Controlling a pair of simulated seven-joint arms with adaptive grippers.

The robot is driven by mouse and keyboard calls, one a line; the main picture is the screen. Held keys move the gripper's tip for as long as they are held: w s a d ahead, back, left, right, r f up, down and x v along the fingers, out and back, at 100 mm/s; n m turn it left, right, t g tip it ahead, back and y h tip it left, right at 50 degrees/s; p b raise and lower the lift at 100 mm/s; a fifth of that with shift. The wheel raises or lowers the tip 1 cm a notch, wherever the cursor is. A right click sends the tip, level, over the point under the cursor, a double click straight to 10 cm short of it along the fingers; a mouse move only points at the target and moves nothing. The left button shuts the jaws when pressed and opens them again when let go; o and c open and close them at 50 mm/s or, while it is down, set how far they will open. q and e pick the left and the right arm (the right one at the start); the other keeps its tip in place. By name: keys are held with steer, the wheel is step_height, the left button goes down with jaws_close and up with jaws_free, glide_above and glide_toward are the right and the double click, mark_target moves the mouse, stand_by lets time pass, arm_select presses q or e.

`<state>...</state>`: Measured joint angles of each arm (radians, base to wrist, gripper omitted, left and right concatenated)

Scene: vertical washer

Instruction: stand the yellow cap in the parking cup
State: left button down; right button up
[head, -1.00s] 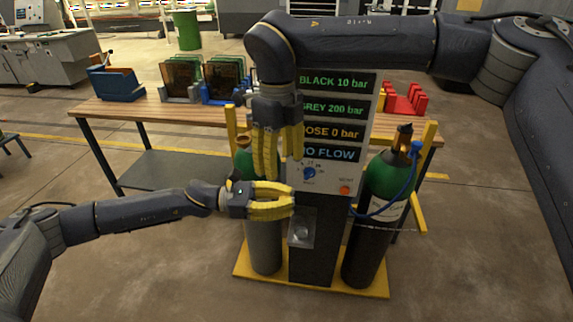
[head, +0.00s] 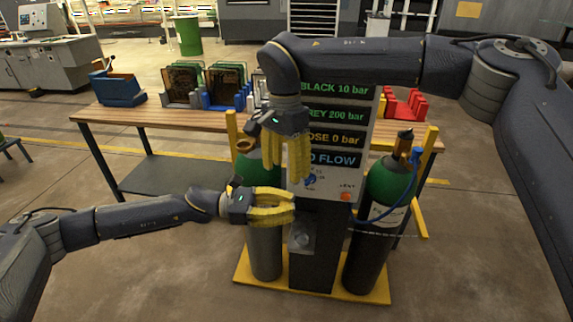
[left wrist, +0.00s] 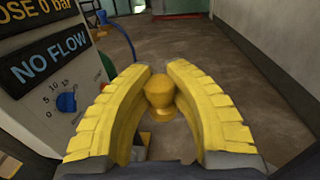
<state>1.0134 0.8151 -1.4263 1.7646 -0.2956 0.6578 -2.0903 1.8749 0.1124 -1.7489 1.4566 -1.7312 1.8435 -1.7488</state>
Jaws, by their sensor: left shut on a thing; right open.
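My left gripper (head: 276,206) is shut on the yellow cap, in front of the panel's lower part. The cap (left wrist: 160,92) shows between its curved yellow fingers in the left wrist view; in the head view the fingers hide it. A small round grey cup (head: 302,240) on a bracket, apparently the parking cup, sits on the front of the dark pedestal, below and right of the left fingertips. My right gripper (head: 287,166) is open and empty, pointing down above the left gripper, in front of the panel.
A green-topped cylinder (head: 264,245) stands left of the pedestal and another (head: 366,245) right of it, with a blue hose (head: 413,170). The panel has a blue knob (head: 310,180) and a red button (head: 346,197). A wooden bench (head: 150,116) stands behind. Floor in front is clear.

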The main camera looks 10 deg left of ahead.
mark_target(287, 204)
steer(key=shift+s+d+f+n, duration=0.1)
steer(key=shift+s+f+n, duration=0.1)
steer(key=shift+f+n, duration=2.5)
steer(key=shift+s+d+f+n, duration=0.15)
steer(key=shift+f+n, duration=1.85)
steer(key=shift+f, duration=1.25)
steer(key=shift+a, duration=0.1)
jaws_close()
jaws_free()
steer(key=shift+r, duration=0.1)
